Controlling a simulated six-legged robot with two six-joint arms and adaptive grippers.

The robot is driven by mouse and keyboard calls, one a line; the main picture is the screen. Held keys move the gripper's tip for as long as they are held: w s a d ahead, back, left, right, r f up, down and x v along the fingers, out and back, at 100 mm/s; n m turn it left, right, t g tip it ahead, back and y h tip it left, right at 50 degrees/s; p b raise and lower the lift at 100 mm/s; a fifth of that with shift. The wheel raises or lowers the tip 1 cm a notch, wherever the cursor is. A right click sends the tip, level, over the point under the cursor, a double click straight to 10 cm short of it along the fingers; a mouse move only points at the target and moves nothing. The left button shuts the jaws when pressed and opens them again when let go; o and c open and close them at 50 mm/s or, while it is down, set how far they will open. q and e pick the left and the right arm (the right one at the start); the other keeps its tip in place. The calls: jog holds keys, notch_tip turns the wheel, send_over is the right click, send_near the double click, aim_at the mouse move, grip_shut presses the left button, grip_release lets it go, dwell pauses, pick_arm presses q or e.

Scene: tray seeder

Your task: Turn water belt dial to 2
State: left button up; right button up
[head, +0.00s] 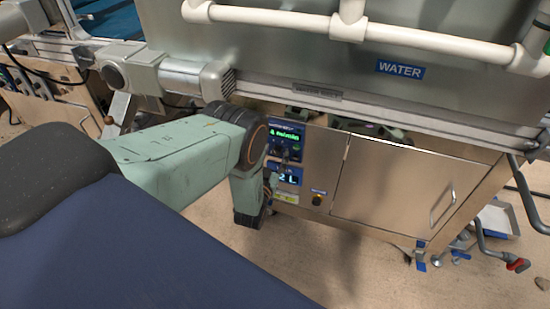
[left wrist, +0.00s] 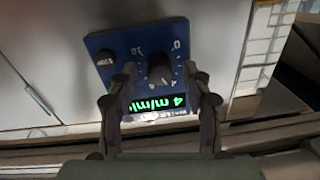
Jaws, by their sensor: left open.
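The water belt panel (left wrist: 128,50) is blue and fills the middle of the left wrist view, seen upside down. Its dark dial (left wrist: 160,70) sits between my left gripper's fingers, with numbers printed around it. A green display (left wrist: 158,103) reads 4 m/min. In the head view the green display (head: 286,137) is partly legible on the cabinet front. My left gripper (left wrist: 163,95) is open, its two fingers on either side of the dial. I cannot tell whether they touch it. In the head view the left gripper (head: 277,160) is at the panel, partly hidden by my wrist. The right gripper is not in view.
A black stop button (left wrist: 106,59) is beside the dial. Below the panel is a 2 L display (head: 288,176) and a small knob (head: 317,200). A steel cabinet door (head: 390,190) is to the right. White pipes (head: 270,16) run above, by the WATER label (head: 400,69).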

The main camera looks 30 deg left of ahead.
pick_arm(q)
jog(key=shift+w+f, duration=0.1)
jog(key=shift+f, duration=0.1)
jog(key=shift+c, duration=0.5)
jog(key=shift+r, duration=0.15)
jog(key=c, duration=0.5)
grip_shut()
jog(key=shift+n, duration=0.3)
jog(key=n, duration=0.9)
jog(key=shift+d+n, duration=0.15)
jog(key=shift+n, duration=0.15)
jog(key=shift+g, duration=0.3)
